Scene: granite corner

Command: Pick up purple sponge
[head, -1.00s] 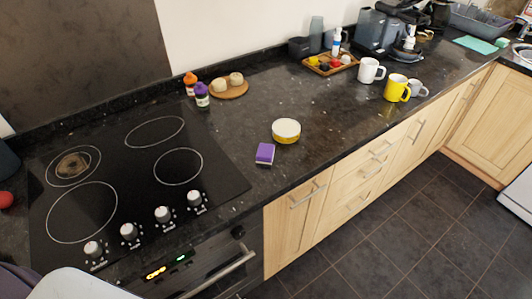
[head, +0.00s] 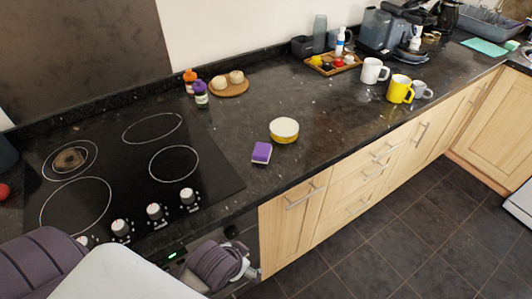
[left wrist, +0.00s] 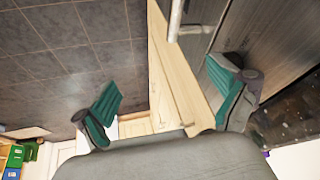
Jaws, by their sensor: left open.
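The purple sponge (head: 261,153), with a pale underside, lies on the dark granite counter (head: 225,130) just right of the hob, in front of a round yellow tub. My left gripper (head: 244,268) is low in front of the oven, below the counter edge and apart from the sponge. In the left wrist view my left gripper (left wrist: 165,82) shows two teal-padded fingers spread wide with nothing between them. A tiny purple patch shows at the right edge there; I cannot tell if it is the sponge. My right gripper is not in view.
The yellow tub (head: 284,130) with a white lid stands close behind the sponge. The black hob (head: 130,165) with knobs is to the left. Two bottles (head: 198,90), a round board (head: 229,89) and mugs (head: 400,89) stand farther back. Counter right of the sponge is clear.

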